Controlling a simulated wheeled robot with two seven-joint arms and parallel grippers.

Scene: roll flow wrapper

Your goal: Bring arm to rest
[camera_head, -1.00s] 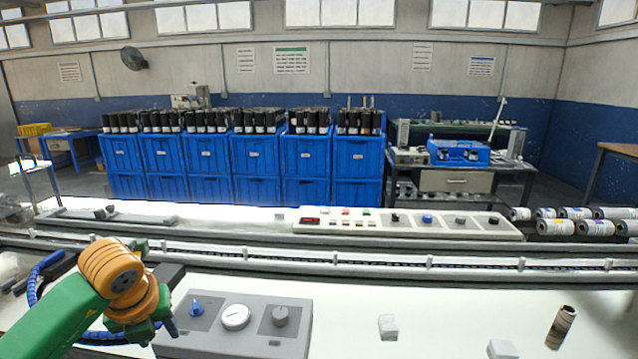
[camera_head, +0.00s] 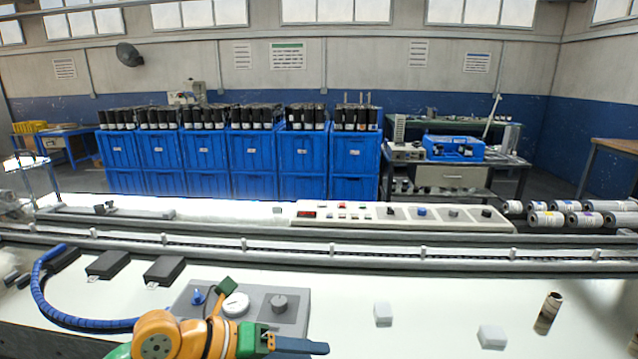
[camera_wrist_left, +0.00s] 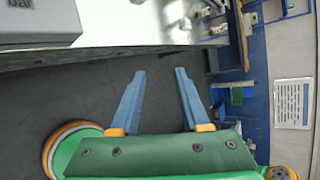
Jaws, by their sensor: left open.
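My left arm comes in at the bottom left of the head view, green and orange. Its gripper (camera_head: 298,345) points to the right in front of the grey control box, low in the picture. In the left wrist view the two blue fingers of the left gripper (camera_wrist_left: 160,95) are spread apart with nothing between them, over dark floor. My right gripper is not in view.
A grey box (camera_head: 255,325) with a blue knob, white dial and grey knob lies behind my gripper. White blocks (camera_head: 383,314) and a brown-black roll (camera_head: 548,313) stand on the pale tabletop to the right. A conveyor (camera_head: 380,255) runs behind. A blue cable (camera_head: 62,318) lies left.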

